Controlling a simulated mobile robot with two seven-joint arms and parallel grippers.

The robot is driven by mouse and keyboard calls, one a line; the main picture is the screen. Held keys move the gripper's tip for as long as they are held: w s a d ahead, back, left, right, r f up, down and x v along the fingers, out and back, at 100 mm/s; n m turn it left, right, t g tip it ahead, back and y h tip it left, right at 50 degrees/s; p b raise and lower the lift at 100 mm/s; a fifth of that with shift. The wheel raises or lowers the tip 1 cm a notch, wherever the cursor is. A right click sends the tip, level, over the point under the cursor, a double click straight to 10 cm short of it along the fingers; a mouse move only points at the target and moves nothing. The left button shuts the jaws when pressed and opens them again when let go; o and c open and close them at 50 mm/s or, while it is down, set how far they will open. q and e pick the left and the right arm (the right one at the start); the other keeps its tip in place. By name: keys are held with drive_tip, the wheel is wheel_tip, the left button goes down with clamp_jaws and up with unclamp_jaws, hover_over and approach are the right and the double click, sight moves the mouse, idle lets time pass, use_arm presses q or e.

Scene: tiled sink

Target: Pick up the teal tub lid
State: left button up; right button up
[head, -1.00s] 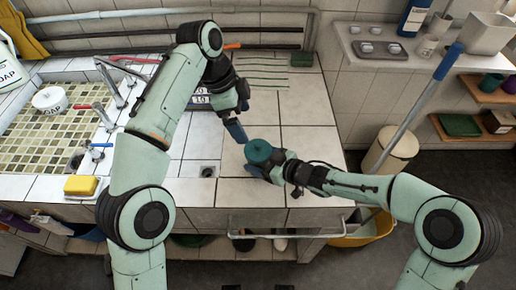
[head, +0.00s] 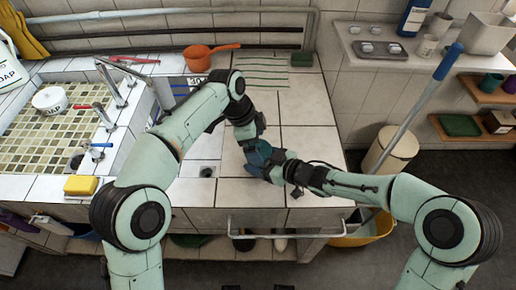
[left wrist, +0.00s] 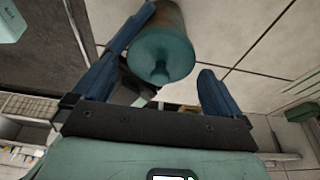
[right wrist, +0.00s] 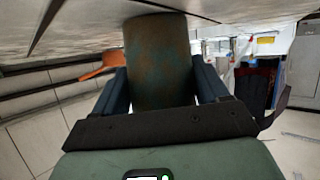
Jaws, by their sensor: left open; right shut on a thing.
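The teal lid (left wrist: 162,60) has a small knob and sits on top of a tub (left wrist: 165,18) in the left wrist view. My left gripper (head: 256,148) is open, with its blue fingers on either side of the lid and apart from each other. My right gripper (head: 270,170) is shut on the tub, which shows as a worn, rust-stained teal cylinder (right wrist: 158,60) in the right wrist view. In the head view the two grippers meet over the counter and mostly hide the tub and lid.
An orange dipper (head: 200,58) lies at the back of the tiled counter (head: 305,110). The sink (head: 50,125) with a white tub (head: 49,99) is at left, with a yellow sponge (head: 81,185) on its front edge. The counter's right side is clear.

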use_arm(q)
drive_tip(key=c, duration=0.9)
wheel_tip(320, 180, up, 10)
idle(0.3)
use_arm(e)
drive_tip(key=o, duration=1.2)
drive_tip(key=shift+c, duration=0.2)
drive_tip(key=v, duration=1.2)
use_arm(q)
drive_tip(key=shift+s+d, duration=0.1)
use_arm(e)
drive_tip(key=shift+s+d, duration=0.1)
